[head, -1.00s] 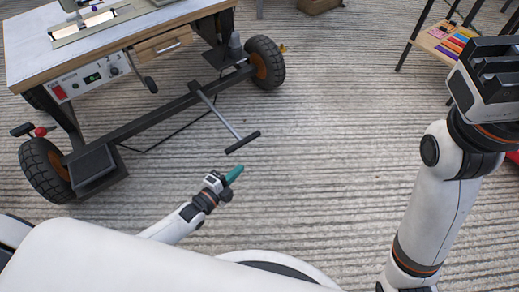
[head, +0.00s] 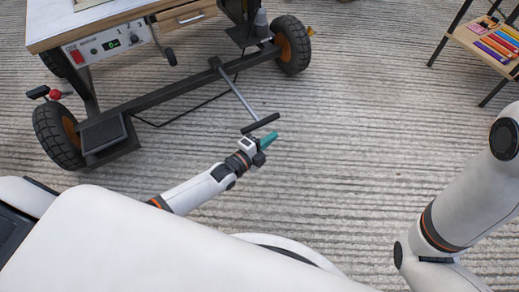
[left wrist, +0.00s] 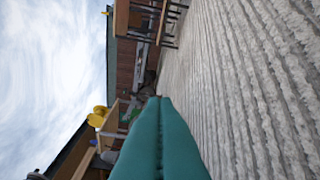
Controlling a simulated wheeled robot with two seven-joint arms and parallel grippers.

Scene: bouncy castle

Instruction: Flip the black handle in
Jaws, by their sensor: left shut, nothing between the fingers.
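The black handle (head: 260,123) is a dark crossbar at the end of a grey rod (head: 236,92). The rod sticks out low from the wheeled workbench's lower frame toward me in the head view. My left gripper (head: 269,142) has teal fingers, shut and empty. It is just below the handle in the head view, close to it; I cannot tell whether they touch. In the left wrist view the teal fingers (left wrist: 160,140) are pressed together, and the handle does not show there. My right arm (head: 455,200) is at the right edge, its gripper out of frame.
The workbench (head: 88,22) stands at upper left on black wheels (head: 60,135), with a pedal (head: 103,132) on its lower frame. A cable (head: 185,115) runs near the frame. A small shelf (head: 488,42) stands at upper right. The ribbed floor (head: 370,110) between is clear.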

